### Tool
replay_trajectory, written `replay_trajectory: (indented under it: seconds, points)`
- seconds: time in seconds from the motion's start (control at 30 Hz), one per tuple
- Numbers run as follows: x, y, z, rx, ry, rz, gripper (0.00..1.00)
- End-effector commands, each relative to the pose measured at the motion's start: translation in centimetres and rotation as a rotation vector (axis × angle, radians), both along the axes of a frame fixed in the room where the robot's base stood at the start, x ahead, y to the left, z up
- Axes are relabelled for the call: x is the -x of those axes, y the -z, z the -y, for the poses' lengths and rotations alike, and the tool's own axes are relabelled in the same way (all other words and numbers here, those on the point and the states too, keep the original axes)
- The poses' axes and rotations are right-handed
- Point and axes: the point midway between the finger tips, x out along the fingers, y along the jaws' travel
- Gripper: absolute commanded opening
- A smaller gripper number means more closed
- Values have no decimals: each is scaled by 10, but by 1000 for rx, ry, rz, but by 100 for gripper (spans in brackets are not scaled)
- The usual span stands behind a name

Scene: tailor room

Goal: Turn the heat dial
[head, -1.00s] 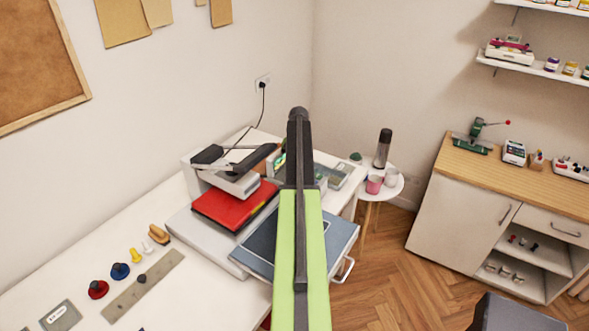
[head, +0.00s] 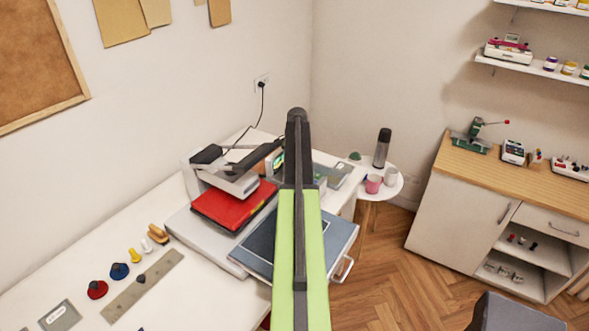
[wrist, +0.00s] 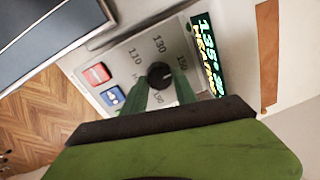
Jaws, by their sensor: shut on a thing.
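The heat dial (wrist: 159,71) is a small black round knob on a pale control panel, seen in the wrist view. Printed numbers such as 110, 130 and 150 stand around it. My gripper (wrist: 163,82) is shut on the dial, with one green finger on each side. A display (wrist: 207,55) beside the dial shows green and yellow text, with what looks like 135°. The heat press (head: 232,184) shows in the head view with a red pad (head: 235,205) below its upper plate. My arm hides the dial and the fingertips in that view.
A red button (wrist: 97,74) and a blue button (wrist: 112,96) sit left of the dial. A grey-blue drawer-like tray (head: 340,235) sticks out at the table's right. A side table (head: 392,190) with cups and a flask stands behind it.

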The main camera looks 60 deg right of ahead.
Motion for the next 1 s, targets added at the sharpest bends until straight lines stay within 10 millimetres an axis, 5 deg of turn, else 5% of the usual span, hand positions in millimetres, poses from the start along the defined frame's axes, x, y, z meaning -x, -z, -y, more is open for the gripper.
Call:
replay_trajectory:
  seconds: [0.37,0.4,0.53,1.0]
  points:
    - [1,0,-1,-3,2,-2,0]
    - [1,0,-1,-3,2,-2,39]
    - [0,0,-1,-2,2,-2,56]
    - [0,-13,-1,0,1,-1,56]
